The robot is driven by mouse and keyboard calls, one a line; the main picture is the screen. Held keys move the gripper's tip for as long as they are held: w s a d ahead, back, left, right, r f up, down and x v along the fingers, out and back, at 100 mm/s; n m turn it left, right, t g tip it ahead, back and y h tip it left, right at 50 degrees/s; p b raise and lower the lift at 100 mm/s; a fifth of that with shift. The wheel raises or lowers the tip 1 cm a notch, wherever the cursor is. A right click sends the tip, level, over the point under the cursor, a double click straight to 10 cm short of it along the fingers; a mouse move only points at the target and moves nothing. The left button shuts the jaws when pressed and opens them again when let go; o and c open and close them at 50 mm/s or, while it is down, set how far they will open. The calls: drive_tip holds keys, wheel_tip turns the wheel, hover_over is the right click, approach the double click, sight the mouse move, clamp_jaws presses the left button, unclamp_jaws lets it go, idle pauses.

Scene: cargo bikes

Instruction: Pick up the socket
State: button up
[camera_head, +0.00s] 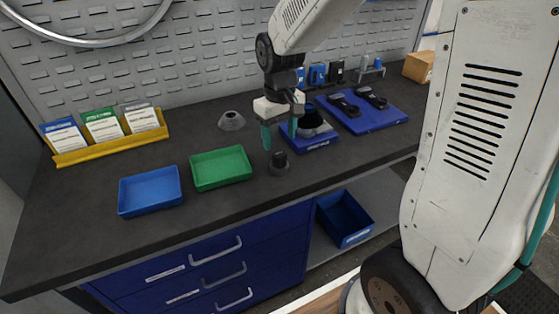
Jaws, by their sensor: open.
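A small dark stepped piece (279,164), which looks like the socket, stands upright on the dark bench top near its front edge. It has a wider base and a narrower top. My gripper (280,139) points down just above it, with its two teal fingers apart and nothing visible between them. The fingertips look a little above and behind the piece, and I cannot tell the exact gap. A grey cone-shaped piece (232,121) stands further back to the left.
A green tray (221,168) and a blue tray (150,191) lie left of the gripper. A blue holder (310,142) with a dark round part stands close on the right, beside a blue tool mat (378,121). A yellow card rack (112,142) stands at the back left.

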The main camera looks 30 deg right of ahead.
sight(279, 153)
wheel_tip(279, 153, down, 7)
drive_tip(key=shift+s+f, duration=0.1)
drive_tip(key=shift+f, duration=0.05)
drive_tip(key=c, duration=0.8)
